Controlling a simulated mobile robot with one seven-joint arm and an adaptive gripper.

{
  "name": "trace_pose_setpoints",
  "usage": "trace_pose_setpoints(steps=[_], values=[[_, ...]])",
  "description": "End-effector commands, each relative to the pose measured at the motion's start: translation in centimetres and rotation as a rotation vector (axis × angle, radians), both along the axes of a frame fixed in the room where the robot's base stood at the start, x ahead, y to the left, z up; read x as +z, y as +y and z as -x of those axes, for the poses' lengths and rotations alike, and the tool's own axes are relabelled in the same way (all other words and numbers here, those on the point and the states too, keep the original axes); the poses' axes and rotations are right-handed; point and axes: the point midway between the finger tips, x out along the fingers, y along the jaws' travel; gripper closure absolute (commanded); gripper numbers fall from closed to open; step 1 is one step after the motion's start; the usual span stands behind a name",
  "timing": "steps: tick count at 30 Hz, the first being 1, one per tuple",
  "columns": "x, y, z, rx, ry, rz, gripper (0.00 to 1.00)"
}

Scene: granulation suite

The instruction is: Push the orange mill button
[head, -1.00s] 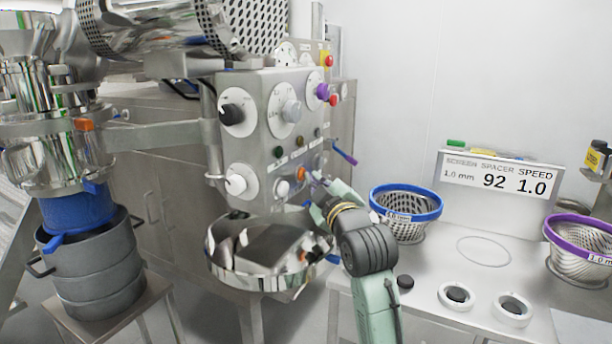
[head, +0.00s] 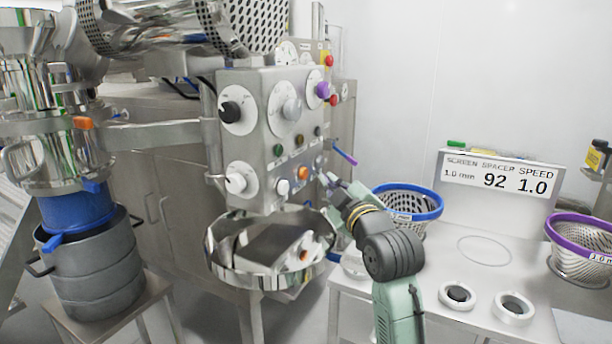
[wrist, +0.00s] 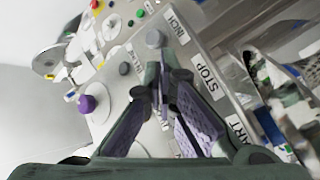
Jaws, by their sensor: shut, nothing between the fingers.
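An orange round button (head: 302,173) sits low on the steel control panel (head: 262,90), below the dials. My gripper (head: 326,180) is just right of the panel's lower right part, with its fingertips shut and empty. A gap shows between the fingertips and the orange button in the head view. In the wrist view, my gripper (wrist: 163,72) points at a panel face with grey buttons and INCH and STOP labels. I cannot pick out the orange button there. Another orange piece (head: 83,123) is on the steel mill body at the left.
A steel bowl (head: 215,262) hangs below the panel. A blue-rimmed basket (head: 425,214) and a purple-rimmed basket (head: 590,262) stand on the right bench. A purple-tipped lever (head: 345,155) juts from the panel's right side. Grey stacked pans (head: 95,270) stand at the left.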

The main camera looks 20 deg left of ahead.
Motion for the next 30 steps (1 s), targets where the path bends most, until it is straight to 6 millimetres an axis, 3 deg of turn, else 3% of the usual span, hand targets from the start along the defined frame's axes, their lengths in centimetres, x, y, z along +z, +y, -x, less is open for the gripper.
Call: trace_pose_setpoints(steps=[10,30], values=[[0.0,-3.1,0.1,-0.001,-0.001,0.001,1.0],[0.0,-3.3,0.1,0.0,0.0,0.0,1.0]])
